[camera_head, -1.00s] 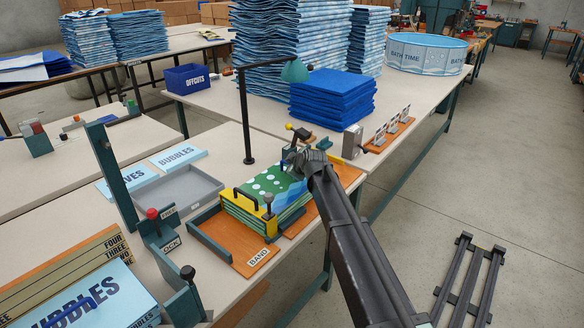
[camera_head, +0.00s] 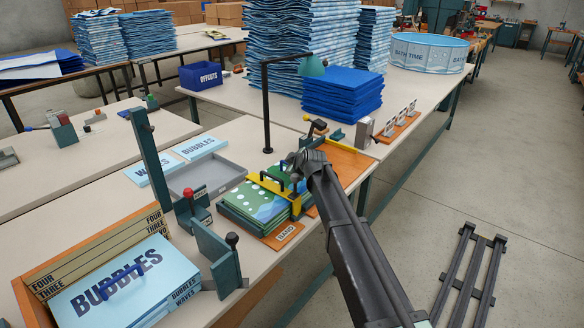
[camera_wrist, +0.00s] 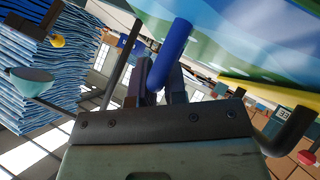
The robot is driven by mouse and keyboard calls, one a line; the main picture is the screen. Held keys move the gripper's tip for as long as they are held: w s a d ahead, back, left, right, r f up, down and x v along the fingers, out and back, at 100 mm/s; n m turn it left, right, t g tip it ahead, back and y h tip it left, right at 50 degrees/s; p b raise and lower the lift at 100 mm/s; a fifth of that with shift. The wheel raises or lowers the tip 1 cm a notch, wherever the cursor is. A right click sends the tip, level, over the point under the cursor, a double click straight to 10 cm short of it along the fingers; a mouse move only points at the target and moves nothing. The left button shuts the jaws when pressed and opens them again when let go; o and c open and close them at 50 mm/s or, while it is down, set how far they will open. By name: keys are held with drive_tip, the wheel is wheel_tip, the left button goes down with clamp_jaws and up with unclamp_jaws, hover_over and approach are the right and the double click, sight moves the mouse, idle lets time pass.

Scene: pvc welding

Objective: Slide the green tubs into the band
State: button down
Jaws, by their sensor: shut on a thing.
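The green tubs are a layered stack with a dotted green and blue printed top (camera_head: 247,203). They lie on the orange board with the BAND label (camera_head: 287,235). A yellow frame with a black handle (camera_head: 270,180) stands across the stack, and much of the stack shows left of it. My gripper (camera_head: 300,160) is at the stack's right end, shut on a blue handle. In the wrist view the blue handle (camera_wrist: 172,50) stands between my fingers (camera_wrist: 160,85), the printed top (camera_wrist: 240,35) is close by and a yellow strip shows at the right. The stack's far end is partly hidden.
A grey tray (camera_head: 205,178) lies behind the stack. Left stand a red-knobbed fixture (camera_head: 192,212), a green bracket (camera_head: 218,255) and a BUBBLES stack (camera_head: 125,280). A lamp (camera_head: 266,110) rises behind. Orange board (camera_head: 345,160) is bare at right.

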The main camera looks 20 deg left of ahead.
drive_tip(key=shift+s, duration=0.15)
drive_tip(key=c, duration=1.1)
unclamp_jaws()
drive_tip(key=p+v, duration=0.4)
drive_tip(key=v, duration=0.4)
drive_tip(key=shift+p, duration=0.4)
